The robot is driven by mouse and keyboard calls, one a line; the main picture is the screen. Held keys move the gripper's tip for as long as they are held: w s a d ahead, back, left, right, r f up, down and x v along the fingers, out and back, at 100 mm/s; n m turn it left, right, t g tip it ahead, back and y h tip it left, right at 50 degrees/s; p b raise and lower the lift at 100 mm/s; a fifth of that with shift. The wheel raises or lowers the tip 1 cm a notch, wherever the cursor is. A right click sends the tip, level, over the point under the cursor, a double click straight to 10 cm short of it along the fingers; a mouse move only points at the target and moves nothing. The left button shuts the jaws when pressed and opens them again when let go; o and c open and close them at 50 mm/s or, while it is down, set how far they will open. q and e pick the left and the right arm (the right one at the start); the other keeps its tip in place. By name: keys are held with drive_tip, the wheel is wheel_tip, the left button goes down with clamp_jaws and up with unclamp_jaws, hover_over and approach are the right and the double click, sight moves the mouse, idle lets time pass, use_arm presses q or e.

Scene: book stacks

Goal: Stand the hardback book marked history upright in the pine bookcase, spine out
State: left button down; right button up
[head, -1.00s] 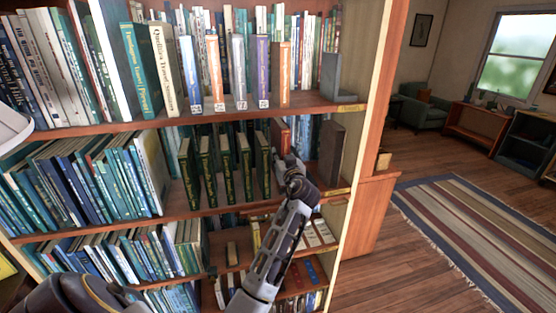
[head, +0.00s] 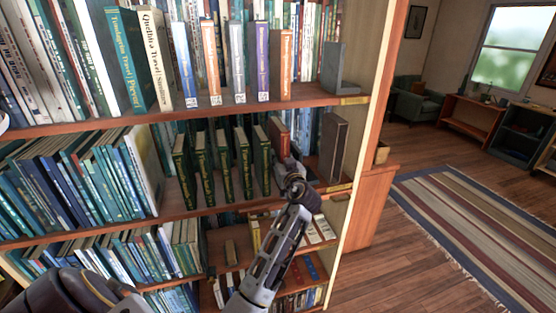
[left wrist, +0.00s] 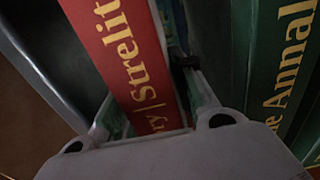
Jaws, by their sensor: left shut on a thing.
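The red hardback book (head: 279,135) stands about upright on the middle shelf of the pine bookcase (head: 353,185), right of a row of dark green books (head: 222,165). In the left wrist view its red spine (left wrist: 118,50) faces my gripper, with yellow letters ending in "ry" before a bar, then "Surelit"; the rest is cut off. My left gripper (head: 286,166) is shut on this book near the lower spine; its fingers (left wrist: 148,92) lie on both sides of it. Whether the book's bottom touches the shelf is hidden by the gripper. My right gripper is not in view.
A dark brown upright block or book (head: 333,148) stands to the right, with a narrow gap beside my gripper. The upper shelf (head: 230,112) runs above the arm. Blue-green books (head: 75,185) lean at left. A striped rug (head: 470,235) lies on the floor right.

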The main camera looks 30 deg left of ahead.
use_arm(q)
drive_tip(key=shift+f, duration=0.1)
drive_tip(key=shift+d+f, duration=0.1)
drive_tip(key=c, duration=1.4)
unclamp_jaws()
drive_tip(key=shift+o, duration=1.2)
drive_tip(key=shift+s, duration=0.1)
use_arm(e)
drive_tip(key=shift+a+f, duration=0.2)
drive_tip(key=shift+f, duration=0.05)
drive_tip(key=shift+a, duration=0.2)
